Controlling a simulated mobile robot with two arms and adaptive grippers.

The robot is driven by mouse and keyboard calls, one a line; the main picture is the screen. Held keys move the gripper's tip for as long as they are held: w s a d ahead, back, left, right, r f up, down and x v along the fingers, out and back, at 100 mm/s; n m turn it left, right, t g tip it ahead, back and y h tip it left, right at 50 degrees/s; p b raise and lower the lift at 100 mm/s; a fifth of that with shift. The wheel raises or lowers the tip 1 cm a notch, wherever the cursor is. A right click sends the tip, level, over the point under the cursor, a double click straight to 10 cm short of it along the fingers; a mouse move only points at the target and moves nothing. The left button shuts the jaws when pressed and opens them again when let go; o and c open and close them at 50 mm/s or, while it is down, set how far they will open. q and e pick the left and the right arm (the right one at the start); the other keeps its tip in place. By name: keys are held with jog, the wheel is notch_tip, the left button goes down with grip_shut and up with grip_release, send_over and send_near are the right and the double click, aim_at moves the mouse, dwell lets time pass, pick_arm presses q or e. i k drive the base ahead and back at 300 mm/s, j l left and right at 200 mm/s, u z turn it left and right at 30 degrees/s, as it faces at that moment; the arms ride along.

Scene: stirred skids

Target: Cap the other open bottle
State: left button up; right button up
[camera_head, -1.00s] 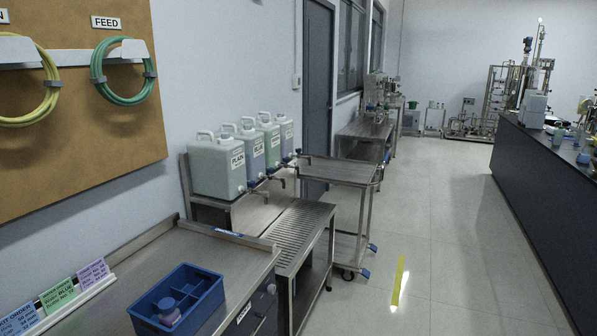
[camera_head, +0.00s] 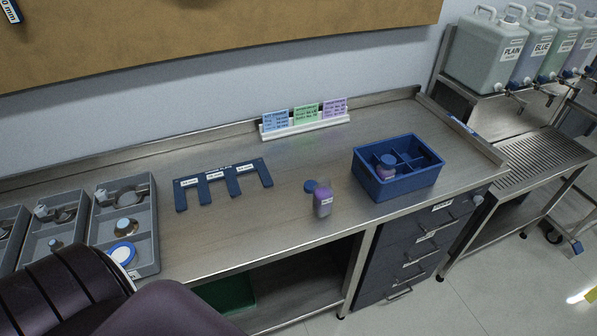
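A small clear bottle (camera_head: 323,204) with purple contents and a white label stands upright on the steel bench, left of the blue divided crate (camera_head: 397,193). No blue cap shows on its top. A blue cap (camera_head: 309,186) lies on the bench just behind and left of it, partly hidden by the bottle. Another bottle (camera_head: 386,172) with a blue cap on top stands in the crate's front left compartment. Neither gripper is in view; only dark parts of my own arm show at the lower left.
Grey trays (camera_head: 125,222) with jars and a round blue-rimmed lid stand at the left. A dark blue slotted gauge (camera_head: 222,184) lies on the bench. A card holder (camera_head: 304,124) stands along the back wall.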

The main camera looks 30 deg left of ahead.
aim_at(323, 194)
jog(key=u, duration=0.85)
